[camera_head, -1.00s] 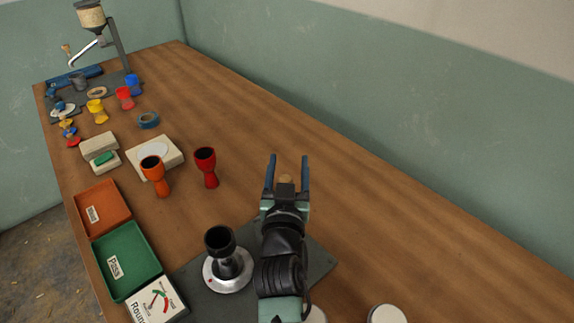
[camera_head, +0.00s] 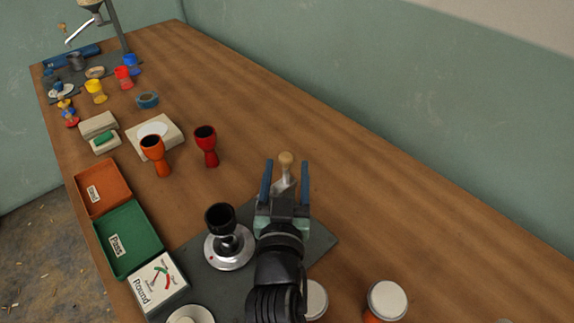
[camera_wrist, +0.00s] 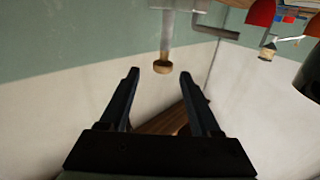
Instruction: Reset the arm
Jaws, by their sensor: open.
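My gripper (camera_head: 286,172) is open above the table, pointing away from me. A silver shaft with a wooden knob (camera_head: 286,158) shows upright between and beyond the fingertips. In the wrist view the picture is upside down; the open fingers (camera_wrist: 162,74) have nothing between them, and the knob (camera_wrist: 163,67) stands just past the tips. I cannot see the foot of the shaft.
A black cup on a round metal base (camera_head: 228,245) stands left of my gripper on a dark mat (camera_head: 322,240). Orange (camera_head: 154,155) and red (camera_head: 206,146) goblet drums stand farther off. Green (camera_head: 127,238) and orange (camera_head: 103,187) trays lie left.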

